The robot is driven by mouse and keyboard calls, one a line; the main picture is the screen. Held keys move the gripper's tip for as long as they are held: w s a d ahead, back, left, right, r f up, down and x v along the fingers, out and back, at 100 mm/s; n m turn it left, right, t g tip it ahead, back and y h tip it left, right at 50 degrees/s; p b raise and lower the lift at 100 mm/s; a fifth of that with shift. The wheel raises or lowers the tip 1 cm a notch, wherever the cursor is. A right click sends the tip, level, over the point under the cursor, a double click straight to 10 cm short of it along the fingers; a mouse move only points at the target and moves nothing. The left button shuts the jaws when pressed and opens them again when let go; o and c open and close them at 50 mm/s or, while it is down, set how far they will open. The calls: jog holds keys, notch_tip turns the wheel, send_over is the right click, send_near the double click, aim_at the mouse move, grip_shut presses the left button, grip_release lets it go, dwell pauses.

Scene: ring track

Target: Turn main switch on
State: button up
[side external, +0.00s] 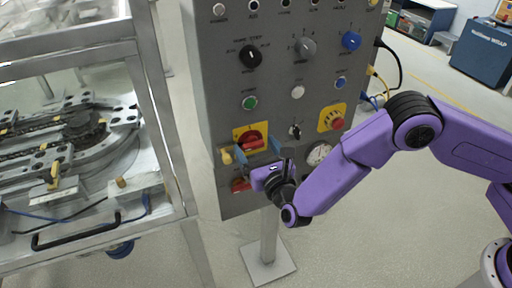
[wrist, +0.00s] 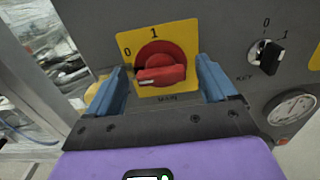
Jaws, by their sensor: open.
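The main switch is a red rotary knob (wrist: 161,64) on a yellow plate (wrist: 184,32) marked 0, 1 and MAIN. In the wrist view its handle lies nearly level, its left end a little lower. In the side external view the switch (side external: 250,139) is low on the grey panel, partly hidden by my gripper. My gripper (wrist: 159,82) is open, with one blue finger on each side of the red knob. Whether the fingers touch the knob, I cannot tell.
The grey control panel (side external: 292,80) carries several knobs and buttons. A key switch (wrist: 267,56) and a gauge (wrist: 292,107) are to the right of the main switch. A red emergency button (side external: 337,124) is near. A metal-framed track machine (side external: 150,90) stands at left.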

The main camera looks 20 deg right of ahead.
jog(key=shift+w, duration=0.35)
jog(key=c, duration=1.1)
jog(key=shift+o, duration=0.2)
